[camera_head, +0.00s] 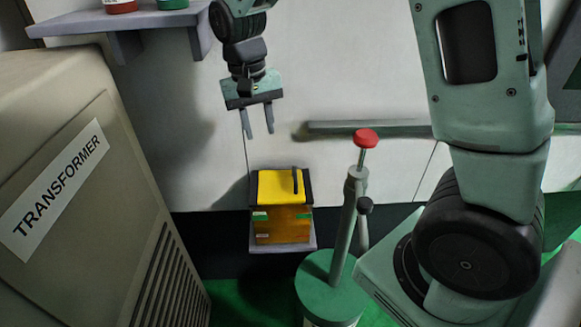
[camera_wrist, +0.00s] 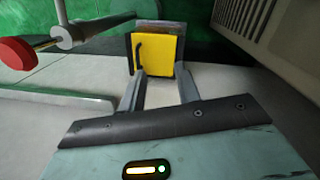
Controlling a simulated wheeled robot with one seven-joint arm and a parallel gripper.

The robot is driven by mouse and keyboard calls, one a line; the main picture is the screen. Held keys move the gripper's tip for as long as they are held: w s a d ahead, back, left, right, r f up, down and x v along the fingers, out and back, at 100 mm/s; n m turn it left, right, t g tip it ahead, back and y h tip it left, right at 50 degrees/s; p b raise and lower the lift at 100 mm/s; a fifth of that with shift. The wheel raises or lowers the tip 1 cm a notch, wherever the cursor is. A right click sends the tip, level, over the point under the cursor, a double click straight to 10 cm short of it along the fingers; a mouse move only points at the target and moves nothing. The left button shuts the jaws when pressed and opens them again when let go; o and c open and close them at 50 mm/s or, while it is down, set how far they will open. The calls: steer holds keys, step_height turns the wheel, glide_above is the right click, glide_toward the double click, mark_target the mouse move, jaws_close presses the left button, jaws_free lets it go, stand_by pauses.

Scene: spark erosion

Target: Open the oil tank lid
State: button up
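The oil tank is a small orange-brown box (camera_head: 283,228) with a yellow lid (camera_head: 274,188) that appears to lie shut on top. A dark bar handle (camera_head: 296,181) stands at the right of the lid. In the wrist view the yellow lid (camera_wrist: 163,52) lies beyond the fingertips, its dark handle (camera_wrist: 138,49) at its left side. My gripper (camera_head: 258,134) is above the tank, pointing down, apart from the lid and handle. Its two fingers (camera_wrist: 160,72) are spread with nothing between them.
The beige transformer cabinet (camera_head: 85,180) stands left. A post with a red knob (camera_head: 366,137) rises from a green round base (camera_head: 318,290) right of the tank. A shelf (camera_head: 120,22) with containers is at upper left. The space directly above the lid looks clear.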

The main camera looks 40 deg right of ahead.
mark_target(294, 171)
steer(key=w+d+f+m+h, duration=0.1)
steer(key=w+d+m, duration=0.25)
steer(key=d, duration=0.45)
steer(key=shift+n, duration=0.25)
steer(key=d+f, duration=0.1)
steer(key=f, duration=0.4)
steer(key=s+f+p, duration=0.1)
steer(key=f, duration=0.5)
steer(key=d+f, duration=0.1)
steer(key=f, duration=0.4)
steer(key=shift+s+d+f, duration=0.25)
steer(key=shift+d+f, duration=0.1)
steer(key=shift+f, duration=0.05)
jaws_close()
